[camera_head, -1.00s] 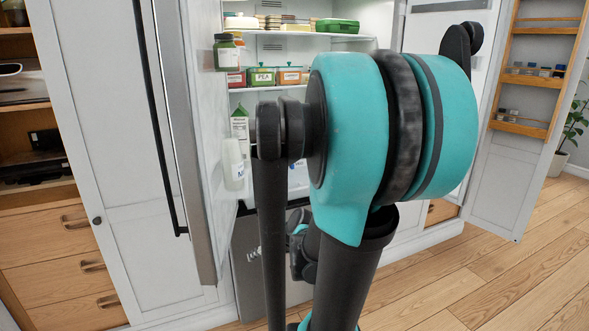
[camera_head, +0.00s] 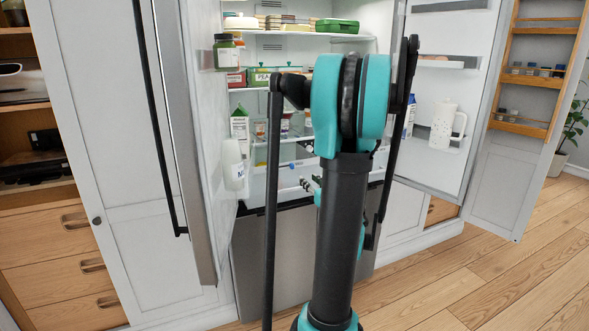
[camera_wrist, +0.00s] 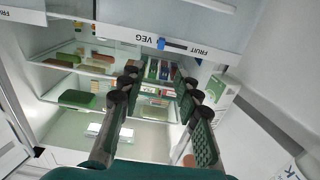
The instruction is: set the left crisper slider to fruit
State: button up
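The left crisper slider (camera_wrist: 161,44) shows in the wrist view as a small blue knob on a white strip (camera_wrist: 115,32) marked FRUIT and VEG. That view is upside down. The knob sits between the words, nearer VEG. In the head view a small blue spot (camera_head: 291,166) on the crisper front looks like the same knob. My gripper (camera_wrist: 158,82) is open and empty, its two dark fingers spread below the strip in the wrist picture, apart from the knob. In the head view my arm hides most of the gripper.
Fridge shelves (camera_head: 285,90) with jars, boxes and cartons lie above the crispers. The open left door (camera_head: 205,130) and right door (camera_head: 440,90) flank the opening. A white pitcher (camera_head: 445,122) stands in the right door. Another FRUIT label (camera_wrist: 6,13) is at the wrist view's left edge.

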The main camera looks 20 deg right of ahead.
aim_at(293, 166)
jog(key=w, duration=1.3)
jog(key=shift+w+a, duration=0.25)
jog(key=shift+a, duration=0.05)
jog(key=shift+c, duration=0.4)
grip_shut()
